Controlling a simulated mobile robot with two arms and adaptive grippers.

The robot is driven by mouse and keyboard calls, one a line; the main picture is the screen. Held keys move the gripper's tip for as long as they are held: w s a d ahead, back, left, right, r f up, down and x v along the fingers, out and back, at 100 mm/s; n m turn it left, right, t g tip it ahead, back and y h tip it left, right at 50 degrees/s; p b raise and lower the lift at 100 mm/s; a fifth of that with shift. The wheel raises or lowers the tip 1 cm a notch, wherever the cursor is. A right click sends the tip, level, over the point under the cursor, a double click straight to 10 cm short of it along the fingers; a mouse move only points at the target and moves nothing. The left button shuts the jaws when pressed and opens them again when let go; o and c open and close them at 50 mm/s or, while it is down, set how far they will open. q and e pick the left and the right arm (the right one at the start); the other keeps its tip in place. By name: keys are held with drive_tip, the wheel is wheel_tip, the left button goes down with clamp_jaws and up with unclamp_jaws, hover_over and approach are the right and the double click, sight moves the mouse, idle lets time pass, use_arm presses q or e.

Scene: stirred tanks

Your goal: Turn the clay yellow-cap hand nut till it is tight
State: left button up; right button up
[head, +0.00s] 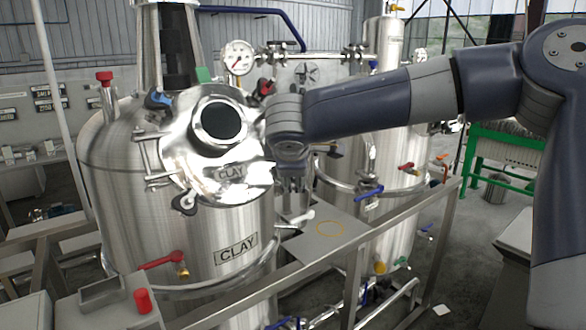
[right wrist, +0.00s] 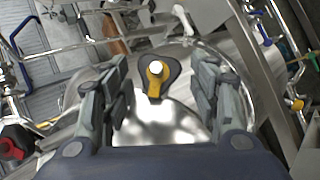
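The CLAY tank (head: 115,170) has a shiny round lid (head: 178,165) marked CLAY, with hand nuts around its rim. In the right wrist view the yellow-cap hand nut (right wrist: 155,84) has a yellow wing, a pale round top and a dark base plate. In the head view my wrist hides it. My right gripper (right wrist: 163,75) is open, its two fingers on either side of the nut with clear gaps. In the head view that gripper (head: 292,180) hangs at the lid's right edge. My left gripper is not in view.
A pressure gauge (head: 238,57) stands behind the lid. A metal rail (head: 330,246) runs in front of the tank. A second tank (head: 392,220) stands at right.

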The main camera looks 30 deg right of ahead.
drive_tip(key=shift+r, duration=0.25)
drive_tip(key=v, duration=0.7)
drive_tip(key=shift+s+a, duration=0.25)
drive_tip(key=shift+s, duration=0.05)
drive_tip(key=shift+r, duration=0.1)
